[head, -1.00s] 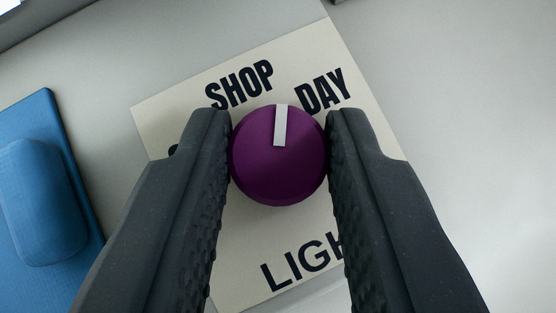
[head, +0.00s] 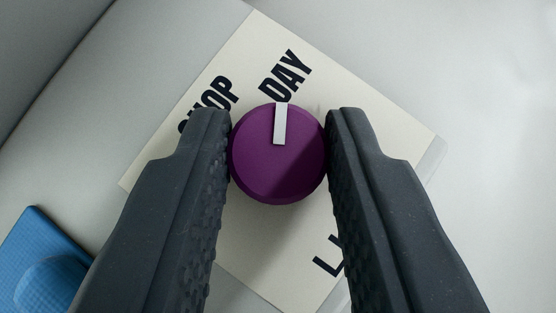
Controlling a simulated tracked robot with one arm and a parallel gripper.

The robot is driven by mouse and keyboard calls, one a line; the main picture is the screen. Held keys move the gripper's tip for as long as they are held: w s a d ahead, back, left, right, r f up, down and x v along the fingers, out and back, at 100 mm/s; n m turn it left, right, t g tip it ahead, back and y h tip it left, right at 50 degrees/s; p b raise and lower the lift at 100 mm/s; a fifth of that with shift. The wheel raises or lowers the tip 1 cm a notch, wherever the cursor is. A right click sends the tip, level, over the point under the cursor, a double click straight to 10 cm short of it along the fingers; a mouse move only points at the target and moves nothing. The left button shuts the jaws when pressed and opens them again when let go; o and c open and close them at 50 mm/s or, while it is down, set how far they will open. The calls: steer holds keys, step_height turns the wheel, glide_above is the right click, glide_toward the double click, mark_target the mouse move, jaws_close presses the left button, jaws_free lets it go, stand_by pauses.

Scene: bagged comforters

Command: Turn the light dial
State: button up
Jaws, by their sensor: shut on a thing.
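The light dial (head: 275,170) is a round purple knob with a white pointer mark (head: 281,124) at its top edge. It sits on a cream label plate (head: 375,130) that looks tilted in the picture. The pointer aims up at the word DAY (head: 286,76). The word SHOP (head: 208,104) is to its left, partly hidden by the left finger. A word at the bottom beginning with L (head: 327,267) is mostly hidden. My gripper (head: 279,155) is shut on the dial, with one dark textured finger on each side.
A blue block-like fixture (head: 45,265) is at the lower left. A grey panel surface (head: 480,90) surrounds the plate and is bare on the right. A darker grey edge (head: 45,50) crosses the upper left.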

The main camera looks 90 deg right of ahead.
steer(key=shift+s+d+f+m+g, duration=0.1)
steer(key=shift+m+g, duration=0.2)
steer(key=o, duration=1)
steer(key=shift+a+r+b, duration=0.35)
steer(key=shift+r, duration=0.05)
steer(key=b+v, duration=0.1)
steer(key=v, duration=1.1)
steer(key=shift+a+r+b, duration=0.25)
steer(key=shift+a+b, duration=0.05)
steer(key=shift+b, duration=0.05)
